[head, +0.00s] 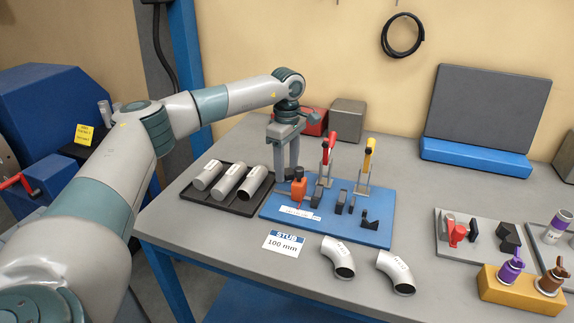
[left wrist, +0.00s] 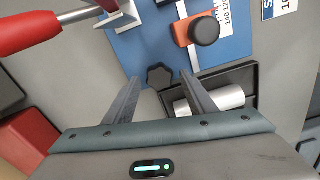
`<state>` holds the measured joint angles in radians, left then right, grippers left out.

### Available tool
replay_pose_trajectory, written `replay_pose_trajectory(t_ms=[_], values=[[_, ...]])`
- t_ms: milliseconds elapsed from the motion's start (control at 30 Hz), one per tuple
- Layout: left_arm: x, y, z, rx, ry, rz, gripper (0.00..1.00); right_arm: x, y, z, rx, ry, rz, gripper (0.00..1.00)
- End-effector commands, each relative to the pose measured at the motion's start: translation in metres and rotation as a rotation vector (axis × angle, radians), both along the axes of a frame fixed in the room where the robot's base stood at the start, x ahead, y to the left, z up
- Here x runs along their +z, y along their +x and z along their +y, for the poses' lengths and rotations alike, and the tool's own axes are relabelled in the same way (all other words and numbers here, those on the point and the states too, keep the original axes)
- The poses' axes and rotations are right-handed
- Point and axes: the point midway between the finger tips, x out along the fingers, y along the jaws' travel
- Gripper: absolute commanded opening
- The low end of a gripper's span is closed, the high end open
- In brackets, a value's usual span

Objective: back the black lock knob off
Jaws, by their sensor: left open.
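In the left wrist view a dark six-sided knob (left wrist: 159,77) shows between my left gripper's fingertips (left wrist: 160,76), with space on both sides. A round black knob (left wrist: 204,30) sits on an orange block over a scale, beyond the fingertips. The orange block (head: 299,187) also shows on the blue fixture board (head: 340,225) in the head view. I cannot tell for certain which knob is the lock knob. My left gripper (head: 287,172) is open, points down and stands at the board's back left corner, behind the orange block. My right gripper is not in view.
A black tray with metal tubes (head: 228,180) lies left of the board. Two bent pipes (head: 338,258) and a "STUB 100 mm" card (head: 284,243) lie in front. The bench right of the board is partly clear.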

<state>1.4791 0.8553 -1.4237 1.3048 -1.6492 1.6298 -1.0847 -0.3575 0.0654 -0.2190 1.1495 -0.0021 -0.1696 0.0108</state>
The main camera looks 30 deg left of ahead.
Motion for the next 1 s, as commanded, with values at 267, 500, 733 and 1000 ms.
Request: replay_pose_trajectory(t_ms=[267,500,733,1000], values=[[0.0001,0.0000,0.0001,0.000,0.000,0.000,0.29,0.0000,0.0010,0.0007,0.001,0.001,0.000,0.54],[0.0003,-0.0001,0.0001,0.001,0.000,0.000,0.09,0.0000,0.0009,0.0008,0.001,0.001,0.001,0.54],[0.0003,-0.0001,0.0000,0.032,0.000,0.001,0.09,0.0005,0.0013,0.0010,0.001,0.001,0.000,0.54],[0.0003,-0.0005,0.0001,0.155,0.001,0.001,0.09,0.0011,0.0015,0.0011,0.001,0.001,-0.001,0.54]])
